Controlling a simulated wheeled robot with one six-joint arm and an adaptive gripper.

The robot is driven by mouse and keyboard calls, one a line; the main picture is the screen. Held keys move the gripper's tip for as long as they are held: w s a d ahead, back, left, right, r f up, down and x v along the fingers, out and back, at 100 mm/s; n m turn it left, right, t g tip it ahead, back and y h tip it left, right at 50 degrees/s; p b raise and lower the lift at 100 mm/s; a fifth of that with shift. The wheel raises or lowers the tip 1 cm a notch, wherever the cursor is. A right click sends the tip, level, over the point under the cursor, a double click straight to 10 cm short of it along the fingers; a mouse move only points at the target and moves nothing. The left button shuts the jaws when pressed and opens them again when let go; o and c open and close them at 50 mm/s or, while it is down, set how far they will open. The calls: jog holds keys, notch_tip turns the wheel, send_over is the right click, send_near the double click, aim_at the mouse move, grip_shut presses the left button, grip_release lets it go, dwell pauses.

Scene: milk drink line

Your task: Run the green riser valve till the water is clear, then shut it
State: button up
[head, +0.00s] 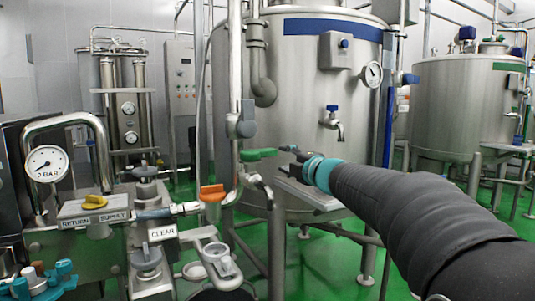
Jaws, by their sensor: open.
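The green riser valve handle (259,154) sits on the upright steel pipe left of centre in the head view. It lies level, pointing right, crosswise to the pipe. A short curved steel spout (256,182) hangs below it. No water stream is visible at the spout. My gripper (284,150) is at the end of my dark sleeved arm with a teal collar, just right of the handle's tip. Its jaws are open, small and dark in the picture. I cannot tell whether they touch the handle or surround its tip.
An orange valve handle (213,192), a yellow knob (94,202) and a CLEAR label (162,232) are at lower left, near a pressure gauge (46,163). A large steel tank (300,90) with a blue-handled tap (332,121) stands behind. Green floor shows at right.

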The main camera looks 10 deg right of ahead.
aim_at(271, 154)
jog(key=p+x, duration=0.1)
jog(key=x, duration=1)
jog(key=shift+d, duration=0.1)
grip_shut()
